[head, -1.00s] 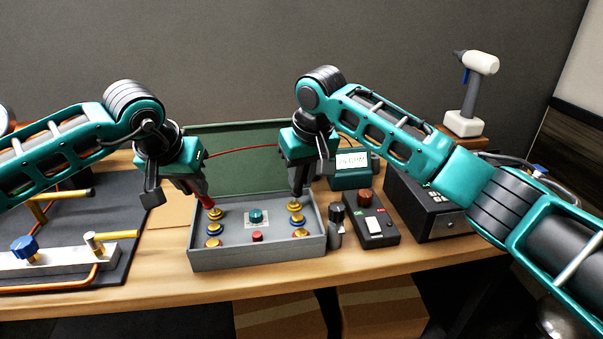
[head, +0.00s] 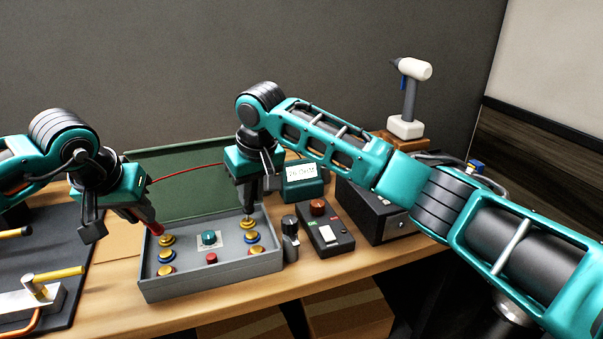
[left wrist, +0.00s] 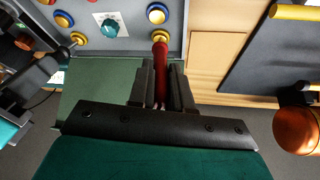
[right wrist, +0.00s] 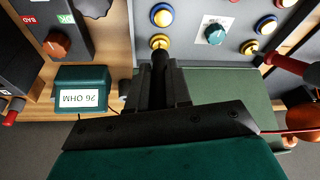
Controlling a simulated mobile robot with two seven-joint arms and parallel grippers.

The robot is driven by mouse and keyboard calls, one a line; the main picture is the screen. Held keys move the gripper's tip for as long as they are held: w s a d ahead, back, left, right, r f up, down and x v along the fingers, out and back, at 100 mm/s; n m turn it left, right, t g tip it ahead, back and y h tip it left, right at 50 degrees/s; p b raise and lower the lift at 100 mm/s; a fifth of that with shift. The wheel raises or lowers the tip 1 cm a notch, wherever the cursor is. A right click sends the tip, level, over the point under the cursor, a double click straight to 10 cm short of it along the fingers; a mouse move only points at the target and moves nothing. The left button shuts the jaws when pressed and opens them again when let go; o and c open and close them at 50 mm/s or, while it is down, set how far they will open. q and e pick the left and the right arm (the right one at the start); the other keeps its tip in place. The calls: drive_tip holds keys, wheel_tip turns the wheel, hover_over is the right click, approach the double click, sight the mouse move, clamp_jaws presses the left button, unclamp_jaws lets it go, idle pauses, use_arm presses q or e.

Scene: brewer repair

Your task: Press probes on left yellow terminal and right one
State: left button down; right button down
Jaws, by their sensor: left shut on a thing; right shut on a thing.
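The grey tray (head: 210,286) holds yellow, blue and red round terminals and a teal knob (head: 209,238). My left gripper (head: 143,213) is shut on a red probe (head: 155,228), which points down at the left yellow terminal (head: 167,240). In the left wrist view the red probe (left wrist: 160,75) ends at that terminal (left wrist: 159,36). My right gripper (head: 247,200) is shut on a black probe (right wrist: 159,70), upright over the right yellow terminal (head: 248,223). Its tip meets this terminal (right wrist: 159,42) in the right wrist view. Whether either tip presses firmly, I cannot tell.
A teal meter (head: 303,191) labelled "26 OHM" (right wrist: 87,97) stands right of the tray. A black box with a red-brown knob (head: 318,208) and a small black knob post (head: 290,240) sit nearby. A red cable (head: 185,171) crosses the green lid (head: 190,195) behind.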

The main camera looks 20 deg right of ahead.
use_arm(q)
drive_tip(key=shift+f, duration=0.2)
use_arm(e)
drive_tip(key=shift+f, duration=0.15)
